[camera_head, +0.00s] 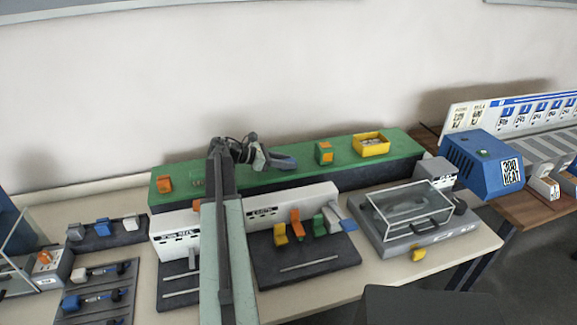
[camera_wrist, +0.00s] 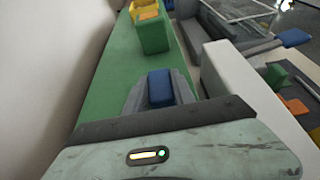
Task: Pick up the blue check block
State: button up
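A blue block (camera_wrist: 160,87) shows in the wrist view between the grey fingers of my gripper (camera_wrist: 160,94). The fingers flank it closely on both sides with no gap to be seen, so my gripper looks shut on it. In the head view my gripper (camera_head: 280,161) is over the green shelf (camera_head: 300,166), left of a green and orange block (camera_head: 325,153). The held block cannot be made out there. I cannot tell whether it is clear of the shelf.
A yellow bin (camera_head: 371,146) stands right of the green and orange block. A white labelled housing (camera_head: 283,207) and a glass-lidded grey machine (camera_head: 418,225) stand in front of the shelf. Other blue blocks (camera_head: 102,227) lie at left. The wall is close behind.

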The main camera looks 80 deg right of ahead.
grip_shut()
jog(key=r+p, duration=0.2)
jog(key=a+r+p, duration=0.1)
jog(key=r+p, duration=0.1)
jog(key=shift+w, duration=0.1)
jog(key=w+a, duration=0.1)
jog(key=a, duration=0.3)
jog(key=w+a, duration=0.2)
jog(key=a, duration=0.3)
jog(key=w+a+r+p, duration=0.1)
jog(key=w+a, duration=0.1)
jog(key=a, duration=0.3)
jog(key=shift+w, duration=0.15)
